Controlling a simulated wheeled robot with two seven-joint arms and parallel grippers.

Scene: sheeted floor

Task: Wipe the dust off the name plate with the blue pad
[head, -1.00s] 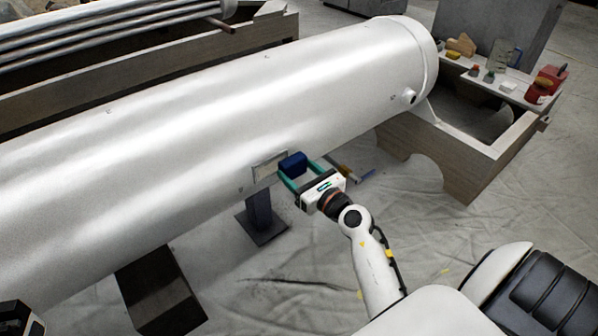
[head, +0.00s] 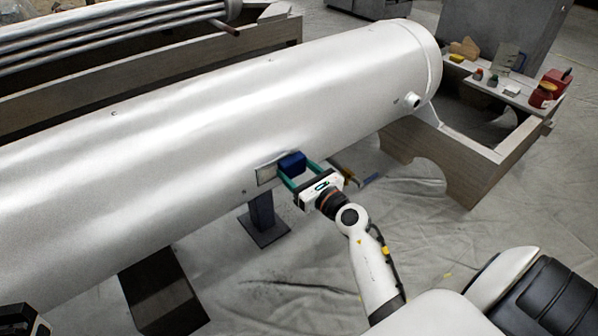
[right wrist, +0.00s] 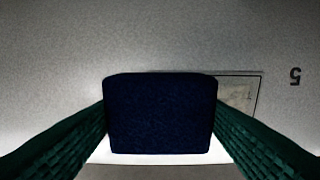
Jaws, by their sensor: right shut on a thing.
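The name plate (head: 267,174) is a small framed grey plate on the lower side of the big white cylinder (head: 210,115). My right gripper (head: 291,177) is shut on the blue pad (head: 292,162), which its green fingers hold at the plate's right end. In the right wrist view, the pad (right wrist: 160,115) sits between the fingers and hides part of the plate (right wrist: 238,92). The plate's visible part looks greyish with faint marks. I cannot tell whether the pad touches it. My left gripper's fingers do not show.
A dark support stand (head: 263,218) is under the cylinder near my right gripper. A wooden cradle (head: 455,165) holds the cylinder's far end, with a shelf (head: 510,97) of small items beside it. Sheeted floor (head: 440,240) lies open at the right.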

